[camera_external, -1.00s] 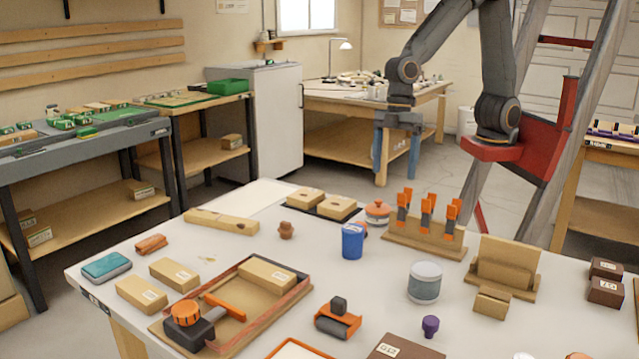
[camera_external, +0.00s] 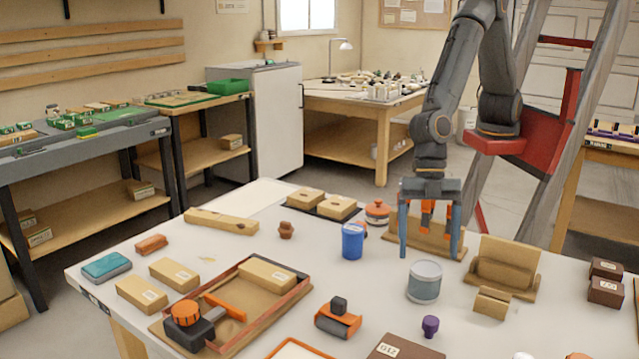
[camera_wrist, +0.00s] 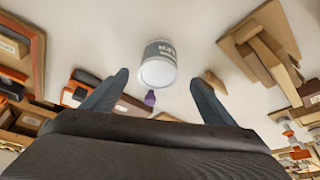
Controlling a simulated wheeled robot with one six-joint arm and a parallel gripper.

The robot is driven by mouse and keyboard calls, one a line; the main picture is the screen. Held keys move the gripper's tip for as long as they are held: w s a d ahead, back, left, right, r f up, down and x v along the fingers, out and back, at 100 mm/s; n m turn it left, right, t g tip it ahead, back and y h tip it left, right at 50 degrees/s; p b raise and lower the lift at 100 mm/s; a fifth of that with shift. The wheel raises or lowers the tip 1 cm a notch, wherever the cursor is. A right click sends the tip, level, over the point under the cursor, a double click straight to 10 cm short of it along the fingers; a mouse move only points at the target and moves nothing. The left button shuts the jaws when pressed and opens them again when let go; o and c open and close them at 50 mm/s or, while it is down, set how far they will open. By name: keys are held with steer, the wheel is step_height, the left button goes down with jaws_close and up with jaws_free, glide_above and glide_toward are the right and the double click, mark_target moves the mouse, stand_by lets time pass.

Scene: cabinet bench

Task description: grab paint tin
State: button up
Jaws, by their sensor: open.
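The paint tin (camera_external: 424,282) is a grey cylinder with a pale lid, standing upright on the white table right of centre. It also shows in the wrist view (camera_wrist: 158,66), upper middle, with lettering on its grey label. My gripper (camera_external: 430,252) is open and empty, its two blue-grey fingers pointing down just behind and above the tin. In the wrist view my gripper (camera_wrist: 160,82) has the tin between and slightly beyond its fingertips, apart from both.
A blue cup (camera_external: 353,241) stands left of my gripper. An orange-handled tool rack (camera_external: 400,240) is behind the fingers. A wooden holder (camera_external: 503,262) stands to the right. A purple knob-like object (camera_external: 430,326) is in front of the tin.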

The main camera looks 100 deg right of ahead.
mark_target(426, 267)
steer(key=shift+p+x, duration=1)
steer(key=shift+x, duration=2)
steer(key=shift+w+a, duration=0.1)
steer(key=shift+w, duration=0.05)
steer(key=shift+r, duration=0.1)
steer(key=c, duration=1.4)
